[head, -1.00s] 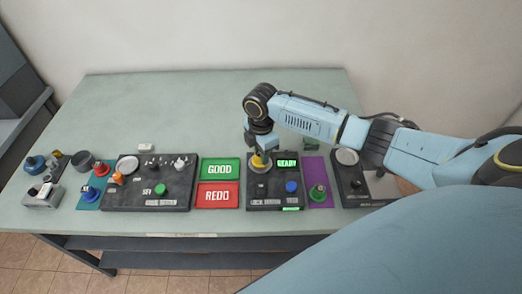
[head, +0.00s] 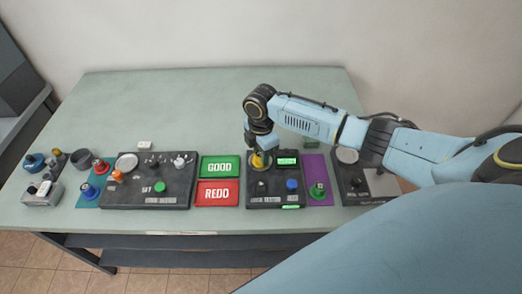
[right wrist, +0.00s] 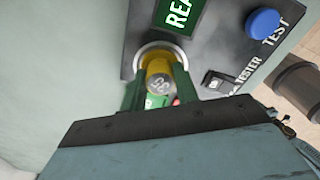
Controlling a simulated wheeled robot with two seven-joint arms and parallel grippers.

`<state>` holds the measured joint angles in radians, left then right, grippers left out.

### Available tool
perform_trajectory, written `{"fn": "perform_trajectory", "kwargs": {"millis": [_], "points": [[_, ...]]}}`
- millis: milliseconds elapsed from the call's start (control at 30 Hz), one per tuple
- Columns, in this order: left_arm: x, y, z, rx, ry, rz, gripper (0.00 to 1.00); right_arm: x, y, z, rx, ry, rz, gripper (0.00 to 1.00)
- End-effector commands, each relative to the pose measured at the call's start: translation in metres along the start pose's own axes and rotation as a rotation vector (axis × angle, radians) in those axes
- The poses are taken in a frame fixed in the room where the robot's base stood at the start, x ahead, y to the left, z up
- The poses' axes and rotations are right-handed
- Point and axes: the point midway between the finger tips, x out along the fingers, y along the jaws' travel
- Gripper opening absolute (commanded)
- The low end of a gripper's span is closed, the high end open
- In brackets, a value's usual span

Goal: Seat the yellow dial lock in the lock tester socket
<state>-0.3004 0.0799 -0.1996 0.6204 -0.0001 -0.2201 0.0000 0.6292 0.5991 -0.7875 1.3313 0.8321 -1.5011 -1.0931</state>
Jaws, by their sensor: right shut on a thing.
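The yellow dial lock (head: 259,161) is at the round socket of the lock tester (head: 274,196), a dark box with a green-lit display. In the right wrist view the lock (right wrist: 158,80) shows its numbered yellow body between green fingers, within or directly over the metal ring of the socket (right wrist: 150,50). How deep it sits cannot be told. My right gripper (right wrist: 160,92) is shut on the lock; in the head view the gripper (head: 260,150) comes down on it from above. My left gripper is out of view.
A blue button (head: 292,186) is on the tester's right. Green GOOD (head: 220,167) and red REDO (head: 217,194) trays lie left of it. A purple mat (head: 317,168) with a green dial lock is on the right. Another dark panel (head: 150,195) stands further left. The table's back (head: 180,100) is clear.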

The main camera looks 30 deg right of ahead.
Motion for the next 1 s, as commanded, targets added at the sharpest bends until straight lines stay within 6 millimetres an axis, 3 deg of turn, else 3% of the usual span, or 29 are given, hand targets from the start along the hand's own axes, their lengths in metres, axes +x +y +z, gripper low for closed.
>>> {"fn": "perform_trajectory", "kwargs": {"millis": [700,733,900,1000], "points": [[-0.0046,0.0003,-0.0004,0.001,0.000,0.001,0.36,0.0048,-0.0005,-0.0004,-0.002,0.000,-0.001,0.07],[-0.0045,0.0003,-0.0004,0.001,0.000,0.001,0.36,0.0049,-0.0005,-0.0005,-0.002,0.000,-0.001,0.33],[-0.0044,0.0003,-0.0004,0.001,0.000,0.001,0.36,0.0048,-0.0005,-0.0004,-0.001,0.000,-0.001,0.55],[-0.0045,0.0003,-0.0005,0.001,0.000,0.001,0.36,0.0046,-0.0003,-0.0003,-0.001,0.000,-0.001,0.56]]}}
